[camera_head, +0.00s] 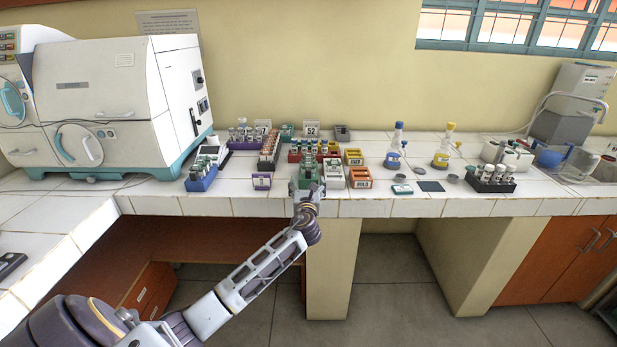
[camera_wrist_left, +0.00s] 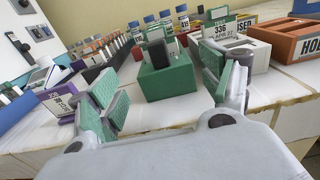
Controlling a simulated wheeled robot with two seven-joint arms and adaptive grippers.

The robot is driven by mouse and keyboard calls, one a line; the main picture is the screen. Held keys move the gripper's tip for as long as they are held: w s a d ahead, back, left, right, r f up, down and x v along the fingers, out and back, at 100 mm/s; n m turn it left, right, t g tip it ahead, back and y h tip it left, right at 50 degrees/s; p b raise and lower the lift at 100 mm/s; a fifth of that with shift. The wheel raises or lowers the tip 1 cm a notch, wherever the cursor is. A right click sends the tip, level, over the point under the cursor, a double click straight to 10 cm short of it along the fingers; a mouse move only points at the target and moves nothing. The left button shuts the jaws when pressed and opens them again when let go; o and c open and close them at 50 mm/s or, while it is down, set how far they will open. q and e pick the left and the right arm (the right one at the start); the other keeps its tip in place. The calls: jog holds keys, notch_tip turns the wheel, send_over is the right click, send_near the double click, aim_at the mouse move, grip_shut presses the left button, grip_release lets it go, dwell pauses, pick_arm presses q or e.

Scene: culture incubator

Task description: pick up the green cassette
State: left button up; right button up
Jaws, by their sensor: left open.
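My left gripper (camera_head: 308,190) is at the front edge of the tiled bench, in front of a green block (camera_head: 308,168). In the left wrist view the gripper (camera_wrist_left: 158,82) is open with nothing between its green-padded fingers. The green block (camera_wrist_left: 167,84) stands upright on the bench just beyond the fingertips, with dark and pale pieces standing in its top. A green-topped piece labelled 336 (camera_wrist_left: 221,30) shows behind the right finger. I cannot tell which of these green items is the green cassette. My right gripper is not in view.
An orange box (camera_head: 360,178) and a white holder (camera_head: 334,174) stand right of the gripper. Vial racks, including a blue one (camera_head: 201,178), and flasks (camera_head: 396,146) share the bench. The front tiles are mostly bare.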

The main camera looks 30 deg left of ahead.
aim_at(308, 179)
pick_arm(q)
jog(key=shift+w, duration=0.1)
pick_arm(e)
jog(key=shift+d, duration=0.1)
pick_arm(q)
jog(key=shift+w+a, duration=0.25)
jog(key=shift+w, duration=0.15)
jog(key=shift+w+a+f, duration=0.1)
jog(key=shift+w+a, duration=0.05)
jog(key=shift+w, duration=0.2)
jog(key=shift+b+x, duration=0.5)
jog(key=shift+x, duration=0.65)
jog(key=shift+w+a, duration=0.2)
jog(key=shift+w, duration=0.25)
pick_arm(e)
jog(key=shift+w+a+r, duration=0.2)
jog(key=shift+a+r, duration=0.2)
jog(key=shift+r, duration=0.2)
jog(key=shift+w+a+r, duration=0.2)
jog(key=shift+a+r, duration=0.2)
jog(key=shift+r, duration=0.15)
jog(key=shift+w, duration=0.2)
